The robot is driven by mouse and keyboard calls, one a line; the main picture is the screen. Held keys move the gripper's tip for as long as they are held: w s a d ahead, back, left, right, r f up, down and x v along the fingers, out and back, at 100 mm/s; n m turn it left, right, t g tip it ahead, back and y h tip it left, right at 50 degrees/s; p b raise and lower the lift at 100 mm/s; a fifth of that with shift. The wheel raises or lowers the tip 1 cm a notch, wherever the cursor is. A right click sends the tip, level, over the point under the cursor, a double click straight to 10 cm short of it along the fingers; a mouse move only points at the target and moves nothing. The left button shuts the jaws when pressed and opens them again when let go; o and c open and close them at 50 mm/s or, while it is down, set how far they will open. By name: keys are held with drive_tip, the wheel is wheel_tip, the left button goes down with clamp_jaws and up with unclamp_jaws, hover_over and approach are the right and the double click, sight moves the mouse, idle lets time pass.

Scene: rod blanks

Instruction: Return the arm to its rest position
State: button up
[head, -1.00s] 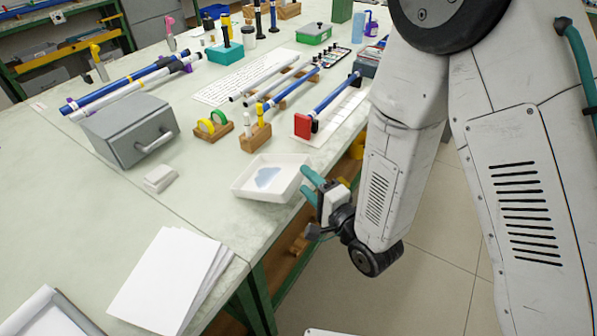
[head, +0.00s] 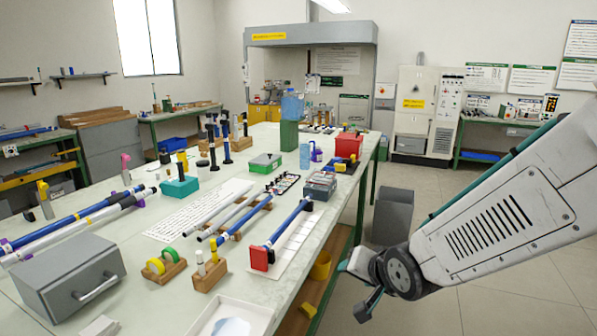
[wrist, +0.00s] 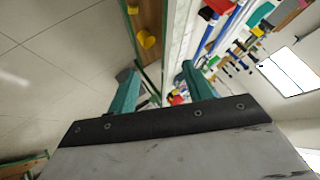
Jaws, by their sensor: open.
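My gripper (head: 354,285) is at the right of the bench's front edge in the head view, partly hidden behind my own wrist. In the wrist view its two teal fingers (wrist: 157,85) stand apart with nothing between them. My arm reaches in from the right, over the floor beside the bench. The gripper is apart from the white tray (head: 235,318) at the bottom of the head view.
The long workbench (head: 130,255) holds blue and white rods, a grey box (head: 70,275), wooden holders and a red box (head: 348,145). A grey bin (head: 393,215) stands on the floor beyond my gripper. The floor at right is clear.

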drive_tip(key=s+d+r+n+g+h, duration=0.1)
drive_tip(key=s+d+r+g, duration=0.1)
drive_tip(key=s, duration=0.6)
drive_tip(key=s+d+r+n+g+h, duration=0.1)
drive_tip(key=s+d+r+g, duration=0.2)
drive_tip(key=s+d+r, duration=0.2)
drive_tip(key=s+d+r+n+g+h, duration=0.1)
drive_tip(key=s+d+r+n+g, duration=0.1)
drive_tip(key=s+d+r, duration=0.2)
drive_tip(key=s+d, duration=0.3)
drive_tip(key=s, duration=0.5)
drive_tip(key=shift+g, duration=0.3)
